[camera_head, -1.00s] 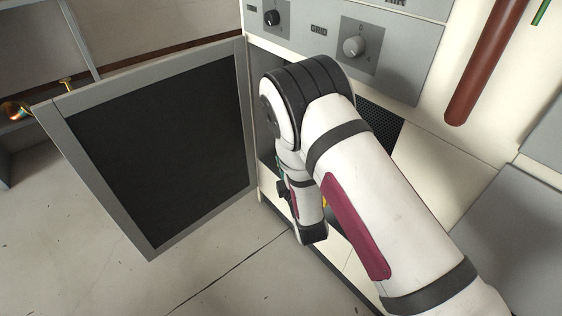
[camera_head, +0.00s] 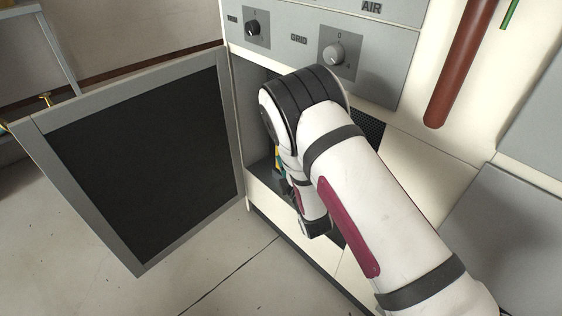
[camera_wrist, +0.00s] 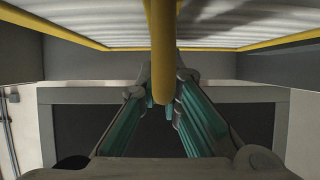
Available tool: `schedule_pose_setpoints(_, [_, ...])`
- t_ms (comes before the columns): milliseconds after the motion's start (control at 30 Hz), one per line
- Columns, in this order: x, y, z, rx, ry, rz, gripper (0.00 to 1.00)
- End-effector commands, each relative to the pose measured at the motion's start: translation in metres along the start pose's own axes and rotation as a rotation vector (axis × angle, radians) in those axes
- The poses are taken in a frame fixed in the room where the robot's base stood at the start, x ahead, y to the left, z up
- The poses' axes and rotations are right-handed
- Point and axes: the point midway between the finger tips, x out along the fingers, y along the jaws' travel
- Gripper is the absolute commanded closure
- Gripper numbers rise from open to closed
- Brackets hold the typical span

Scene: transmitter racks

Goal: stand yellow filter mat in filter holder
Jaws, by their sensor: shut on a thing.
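The yellow filter mat (camera_wrist: 80,41) has a yellow frame, a pale ribbed face and a yellow bar at its middle. It spans the top of the wrist view. My gripper (camera_wrist: 165,82) is shut on this bar, with its teal fingers on either side. In the head view my forearm hides most of the gripper and mat; only a small yellow patch (camera_head: 277,160) shows beside my wrist, at the cabinet opening. I cannot make out the filter holder; it may be hidden by my arm.
The cabinet's open door (camera_head: 140,160), a dark panel in a grey frame, stands out to the left. The cabinet opening (camera_head: 250,110) has grey inner walls. Control panels with knobs (camera_head: 334,54) are above, and a red-brown pipe (camera_head: 462,60) is at the right. Floor (camera_head: 215,270) is clear in front.

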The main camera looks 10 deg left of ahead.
Motion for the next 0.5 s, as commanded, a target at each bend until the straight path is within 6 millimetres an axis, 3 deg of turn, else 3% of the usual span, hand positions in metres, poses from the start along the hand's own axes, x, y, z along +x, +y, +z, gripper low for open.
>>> schedule_pose_setpoints(233, [0.006,0.001,0.013,0.000,-0.001,0.002,1.00])
schedule_pose_setpoints(500, [0.006,-0.015,0.012,0.000,0.000,0.002,1.00])
